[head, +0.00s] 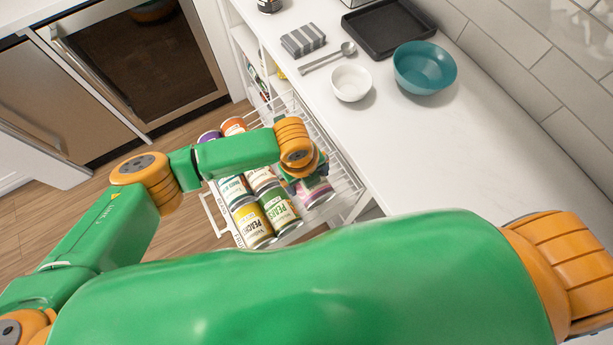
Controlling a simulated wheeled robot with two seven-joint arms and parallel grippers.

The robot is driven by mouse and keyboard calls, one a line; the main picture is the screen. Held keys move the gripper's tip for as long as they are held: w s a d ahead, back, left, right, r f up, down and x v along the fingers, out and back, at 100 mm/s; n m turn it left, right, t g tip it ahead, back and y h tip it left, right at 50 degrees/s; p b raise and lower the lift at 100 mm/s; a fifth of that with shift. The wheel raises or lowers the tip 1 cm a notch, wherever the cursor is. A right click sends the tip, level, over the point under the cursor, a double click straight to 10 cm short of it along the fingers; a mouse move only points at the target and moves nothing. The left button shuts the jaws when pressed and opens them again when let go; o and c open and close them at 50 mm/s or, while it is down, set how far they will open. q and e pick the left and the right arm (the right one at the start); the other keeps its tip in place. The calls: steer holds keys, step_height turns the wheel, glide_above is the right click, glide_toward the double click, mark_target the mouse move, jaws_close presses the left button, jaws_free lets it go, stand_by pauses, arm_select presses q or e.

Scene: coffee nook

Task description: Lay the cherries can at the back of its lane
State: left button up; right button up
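A pull-out wire drawer (352,190) holds cans in lanes.
The white counter (450,150) bears a white bowl (350,83) and a teal bowl (424,70).

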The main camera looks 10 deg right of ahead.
arm_select(q)
steer(key=f+b, duration=0.4)
steer(key=f, duration=0.1)
steer(key=d+f+b, duration=0.1)
steer(key=f+b, duration=0.1)
steer(key=shift+w+f+b, duration=0.2)
steer(key=shift+f+b, duration=0.1)
steer(key=shift+f, duration=0.1)
steer(key=o, duration=1.5)
steer(key=shift+r, duration=0.1)
steer(key=shift+o, duration=0.2)
step_height(320, 180, up, 10)
steer(key=p, duration=1)
steer(key=shift+r, duration=0.15)
steer(key=shift+f, duration=0.2)
